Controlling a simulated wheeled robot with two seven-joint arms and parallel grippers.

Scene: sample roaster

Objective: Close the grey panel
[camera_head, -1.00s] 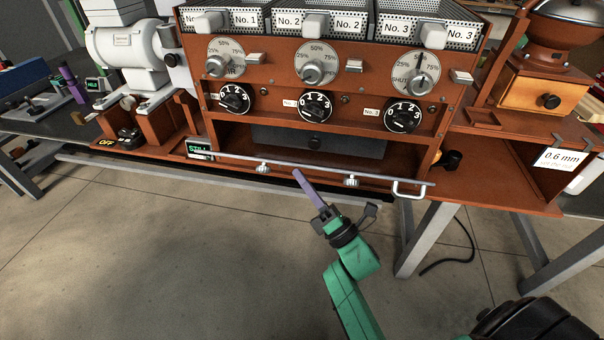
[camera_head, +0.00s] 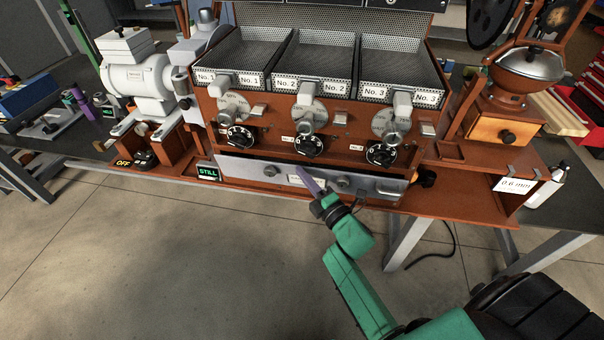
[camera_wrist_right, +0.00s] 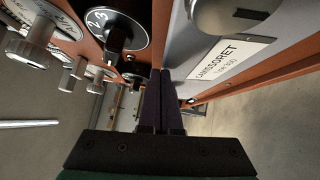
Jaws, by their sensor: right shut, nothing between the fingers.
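The grey panel (camera_head: 255,171) stands nearly upright across the lower front of the orange-brown roaster (camera_head: 290,120). It carries round knobs, a pale label and a handle at its right end. A narrow dark band shows above its top edge; I cannot tell if it is flush. My right gripper (camera_head: 304,174) has its purple fingers shut and empty, at the panel's middle. In the right wrist view the panel (camera_wrist_right: 195,45) lies right of the shut fingers (camera_wrist_right: 160,80), very close; contact is unclear. My left gripper is not in view.
Black dials (camera_head: 309,146) and lever knobs stick out just above the panel. A grinder with an orange drawer (camera_head: 500,131) stands at the right. The floor in front is open.

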